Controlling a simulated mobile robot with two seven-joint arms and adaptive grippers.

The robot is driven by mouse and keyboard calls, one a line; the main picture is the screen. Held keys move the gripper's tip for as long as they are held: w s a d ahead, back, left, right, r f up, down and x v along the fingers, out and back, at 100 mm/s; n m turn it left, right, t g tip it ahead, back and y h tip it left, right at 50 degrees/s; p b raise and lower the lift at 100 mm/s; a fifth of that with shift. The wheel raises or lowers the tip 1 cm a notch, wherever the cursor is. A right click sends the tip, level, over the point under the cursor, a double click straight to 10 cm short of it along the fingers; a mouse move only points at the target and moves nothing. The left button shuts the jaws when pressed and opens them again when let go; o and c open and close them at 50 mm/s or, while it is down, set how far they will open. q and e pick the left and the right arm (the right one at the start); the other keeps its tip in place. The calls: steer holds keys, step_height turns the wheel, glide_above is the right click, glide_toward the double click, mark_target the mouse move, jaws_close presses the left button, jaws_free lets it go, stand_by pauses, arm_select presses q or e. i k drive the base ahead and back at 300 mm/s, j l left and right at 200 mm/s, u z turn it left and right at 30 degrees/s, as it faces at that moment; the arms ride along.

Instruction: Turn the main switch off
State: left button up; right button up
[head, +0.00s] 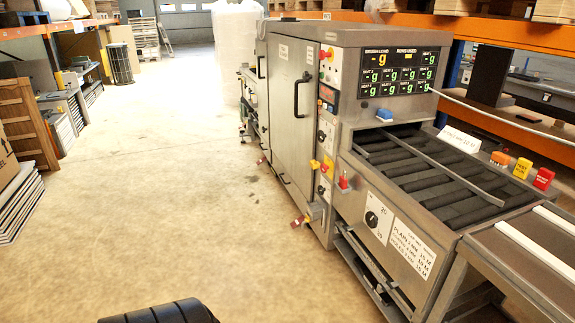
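The tray cleaner (295,84) is a grey metal machine standing at centre right. On its narrow front panel is a yellow and red switch (327,167), the likely main switch; its label and setting are too small to read. A red knob on yellow (326,54) sits higher on the same panel. A black rotary knob (376,218) marked with numbers is on the lower side panel. The display (398,68) is lit with yellow and green characters. Neither gripper shows in the head view.
A red-tipped part (300,221) juts from the machine low down. Shelving and boards (22,195) stand at the left.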

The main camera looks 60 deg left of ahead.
mark_target(323, 168)
steer(key=u, duration=1.55)
steer(key=i+j+z, duration=0.1)
steer(key=i, duration=0.2)
steer(key=i+j+z, duration=0.1)
steer(key=i, duration=0.25)
